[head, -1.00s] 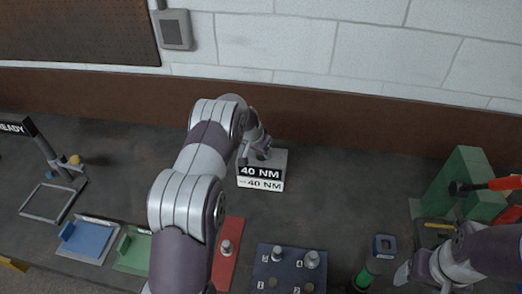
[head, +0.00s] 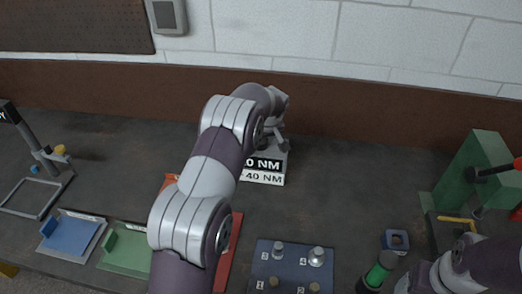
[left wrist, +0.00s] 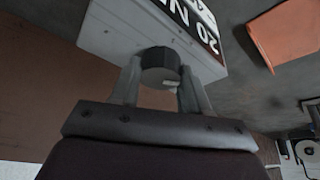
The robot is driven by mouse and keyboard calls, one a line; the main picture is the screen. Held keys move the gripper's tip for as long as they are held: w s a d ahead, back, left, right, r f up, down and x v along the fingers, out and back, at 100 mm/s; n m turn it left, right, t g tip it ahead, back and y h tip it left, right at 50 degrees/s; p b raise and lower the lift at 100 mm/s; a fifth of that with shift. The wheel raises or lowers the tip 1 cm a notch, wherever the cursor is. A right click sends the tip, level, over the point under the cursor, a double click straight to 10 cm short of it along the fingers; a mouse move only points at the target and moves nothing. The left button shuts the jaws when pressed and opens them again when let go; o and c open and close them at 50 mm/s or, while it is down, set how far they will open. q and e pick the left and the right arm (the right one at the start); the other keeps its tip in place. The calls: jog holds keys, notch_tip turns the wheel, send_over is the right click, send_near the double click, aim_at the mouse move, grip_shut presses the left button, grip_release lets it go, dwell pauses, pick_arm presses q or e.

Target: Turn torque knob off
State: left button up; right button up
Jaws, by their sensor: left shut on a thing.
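The torque box (head: 263,177) is a pale block on the bench in the middle of the head view. Its label shows "40 NM" on the lower line; my left arm partly covers the upper line. In the left wrist view the box (left wrist: 112,33) appears upside down, with a label that seems to read "20 NM". A dark round torque knob (left wrist: 160,68) sticks out of its face. My left gripper (left wrist: 160,80) is shut on the knob, one finger on each side. It also shows behind the box in the head view (head: 280,134). My right gripper is out of frame.
A blue tray (head: 72,237) and a green tray (head: 128,250) lie at left. A dark plate (head: 290,262) with several posts is at front. A green block (head: 470,165) with a red-handled tool stands at right.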

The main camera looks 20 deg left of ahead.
pick_arm(q)
jog(key=shift+w+f+n, duration=0.1)
jog(key=shift+n, duration=0.4)
jog(key=shift+n+y, duration=0.3)
jog(key=shift+n, duration=0.1)
jog(key=shift+r+n+g, duration=0.4)
jog(key=shift+n, duration=0.1)
jog(key=n+p, duration=0.2)
jog(key=p, duration=0.3)
jog(key=n+g+p, duration=0.1)
jog(key=n+p, duration=0.1)
jog(key=p, duration=0.3)
jog(key=shift+w+d+r+g+y, duration=0.1)
jog(key=shift+w+r+g+y, duration=0.05)
jog(key=shift+g+y, duration=0.2)
jog(key=shift+f+n+p, duration=0.3)
jog(key=shift+n+p, duration=0.1)
jog(key=shift+p, duration=0.35)
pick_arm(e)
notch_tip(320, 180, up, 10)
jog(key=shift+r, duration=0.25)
pick_arm(q)
jog(key=o, duration=1.1)
jog(key=shift+c, duration=0.2)
